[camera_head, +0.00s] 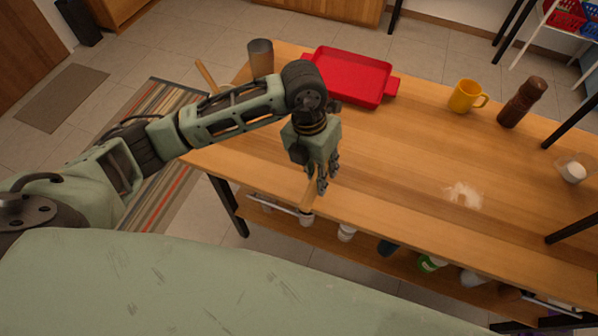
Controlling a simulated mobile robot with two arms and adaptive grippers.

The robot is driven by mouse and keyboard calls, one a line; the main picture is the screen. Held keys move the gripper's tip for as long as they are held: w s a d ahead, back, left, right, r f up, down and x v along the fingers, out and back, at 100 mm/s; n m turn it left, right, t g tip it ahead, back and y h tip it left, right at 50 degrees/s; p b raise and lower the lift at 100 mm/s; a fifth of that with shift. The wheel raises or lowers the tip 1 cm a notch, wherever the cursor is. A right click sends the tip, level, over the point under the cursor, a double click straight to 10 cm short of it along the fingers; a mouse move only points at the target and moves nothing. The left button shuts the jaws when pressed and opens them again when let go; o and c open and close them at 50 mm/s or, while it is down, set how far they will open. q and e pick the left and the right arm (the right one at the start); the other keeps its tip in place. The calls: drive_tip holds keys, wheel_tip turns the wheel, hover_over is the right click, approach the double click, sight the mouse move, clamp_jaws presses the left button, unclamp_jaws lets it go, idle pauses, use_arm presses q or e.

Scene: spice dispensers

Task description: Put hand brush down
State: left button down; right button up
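My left gripper (324,180) points down over the front edge of the wooden table, left of the middle. Its fingers are closed around a light wooden piece (308,194), which looks like the handle of the hand brush. The piece sticks out below the fingers toward the front edge. The bristles cannot be made out, and the fingers hide part of the handle. I cannot tell whether the brush touches the table (400,160). My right gripper is not in view.
A red tray (350,77), a grey-brown cup (261,58), a yellow mug (466,96) and a brown pepper mill (522,101) stand toward the back. White powder (463,195) lies at the right. The table's middle is clear. Several containers sit on the lower shelf (340,252).

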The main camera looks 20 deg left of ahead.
use_arm(q)
drive_tip(key=a+f, duration=0.2)
drive_tip(key=a, duration=0.1)
drive_tip(key=a+f+p, duration=0.1)
drive_tip(key=a, duration=0.1)
drive_tip(key=shift+w+a, duration=0.2)
drive_tip(key=shift+w, duration=0.2)
wheel_tip(320, 180, down, 4)
drive_tip(key=shift+r+p, duration=0.1)
drive_tip(key=shift+p, duration=0.6)
drive_tip(key=shift+f, duration=0.2)
drive_tip(key=shift+f, duration=0.1)
drive_tip(key=shift+f, duration=0.15)
drive_tip(key=c, duration=1.5)
unclamp_jaws()
drive_tip(key=shift+o, duration=0.2)
